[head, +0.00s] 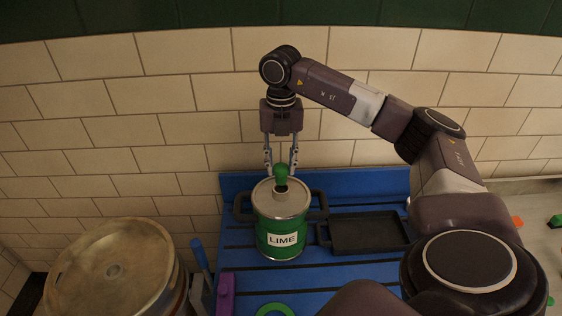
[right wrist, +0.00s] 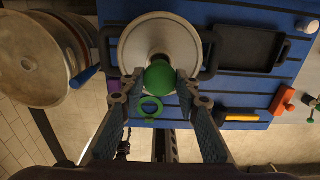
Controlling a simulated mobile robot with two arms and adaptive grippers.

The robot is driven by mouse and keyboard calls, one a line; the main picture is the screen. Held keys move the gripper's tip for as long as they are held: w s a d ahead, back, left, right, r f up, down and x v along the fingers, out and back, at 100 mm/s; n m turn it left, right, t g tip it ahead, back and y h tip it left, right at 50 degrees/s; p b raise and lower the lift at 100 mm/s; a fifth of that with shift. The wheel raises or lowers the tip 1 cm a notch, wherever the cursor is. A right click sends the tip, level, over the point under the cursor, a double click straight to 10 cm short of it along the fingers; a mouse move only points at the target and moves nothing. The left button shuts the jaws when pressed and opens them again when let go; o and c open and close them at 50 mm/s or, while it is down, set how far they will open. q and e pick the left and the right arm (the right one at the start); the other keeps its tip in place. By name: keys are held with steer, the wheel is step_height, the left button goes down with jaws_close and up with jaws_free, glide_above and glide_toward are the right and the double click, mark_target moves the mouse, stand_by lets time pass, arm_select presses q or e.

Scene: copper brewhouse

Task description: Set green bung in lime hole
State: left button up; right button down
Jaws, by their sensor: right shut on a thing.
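The green container (head: 270,222) with a white LIME label (head: 282,240) stands upright on a blue slatted board. Its pale metal lid (head: 294,199) has a dark hole (head: 281,188) in the middle; the lid also shows in the right wrist view (right wrist: 136,45). My right gripper (head: 281,170) points down over the lid, shut on the green bung (head: 282,172). The bung shows between the fingertips in the right wrist view (right wrist: 160,77). It is over the hole; I cannot tell whether its lower end is inside. My left gripper is not in view.
Dark handles flank the container. A black tray (head: 368,234) lies right of it on the blue board (head: 235,185). A green ring (right wrist: 151,107), a purple block (head: 226,291) and an orange piece (right wrist: 282,99) are nearby. A metal keg (head: 112,265) stands left. A tiled wall (head: 180,50) rises behind.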

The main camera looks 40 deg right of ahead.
mark_target(281, 166)
steer(key=shift+f+b, duration=1)
steer(key=shift+f, duration=0.65)
steer(key=c, duration=1.4)
jaws_free()
step_height(281, 166, up, 5)
steer(key=p, duration=0.4)
steer(key=shift+r, duration=0.1)
